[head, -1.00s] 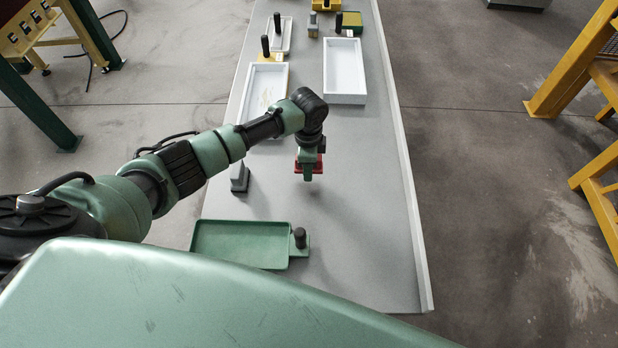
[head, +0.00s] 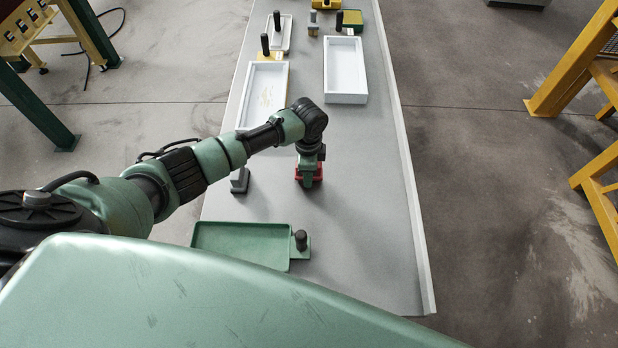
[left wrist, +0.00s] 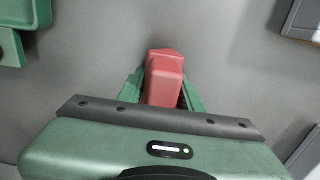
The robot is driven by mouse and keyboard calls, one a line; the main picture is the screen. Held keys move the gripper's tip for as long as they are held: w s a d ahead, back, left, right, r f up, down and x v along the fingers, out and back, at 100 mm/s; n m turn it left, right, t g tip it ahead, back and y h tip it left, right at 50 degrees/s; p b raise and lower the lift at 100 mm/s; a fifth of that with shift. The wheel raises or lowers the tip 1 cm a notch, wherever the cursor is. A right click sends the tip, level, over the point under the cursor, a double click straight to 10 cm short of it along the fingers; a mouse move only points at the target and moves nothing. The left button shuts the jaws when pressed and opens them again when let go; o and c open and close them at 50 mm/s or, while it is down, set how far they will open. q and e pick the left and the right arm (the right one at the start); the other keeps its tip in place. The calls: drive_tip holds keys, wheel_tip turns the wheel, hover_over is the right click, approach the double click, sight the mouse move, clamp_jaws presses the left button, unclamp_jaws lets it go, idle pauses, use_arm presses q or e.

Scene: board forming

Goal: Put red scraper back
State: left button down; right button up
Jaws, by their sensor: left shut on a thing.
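The red scraper (head: 299,180) is at the middle of the grey table, under my left gripper (head: 309,178). In the left wrist view the red scraper (left wrist: 165,75) sits between the green fingers of my left gripper (left wrist: 163,92), which are shut on it. It is at or very near the table top; I cannot tell whether it touches. My gripper hides part of it in the head view. My right gripper is not in view.
A grey block-like tool (head: 240,181) stands just left of the red scraper. A green tray (head: 240,240) with a black-knobbed piece lies nearer me. White trays (head: 345,96) and several handled tools stand farther back. The table to the right of the scraper is clear.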

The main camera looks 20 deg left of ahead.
use_arm(q)
drive_tip(key=shift+f, duration=0.35)
idle(0.3)
drive_tip(key=c, duration=0.6)
unclamp_jaws()
drive_tip(key=shift+o, duration=0.2)
wheel_tip(320, 180, up, 8)
drive_tip(key=shift+f+b, duration=0.1)
drive_tip(key=shift+b, duration=0.9)
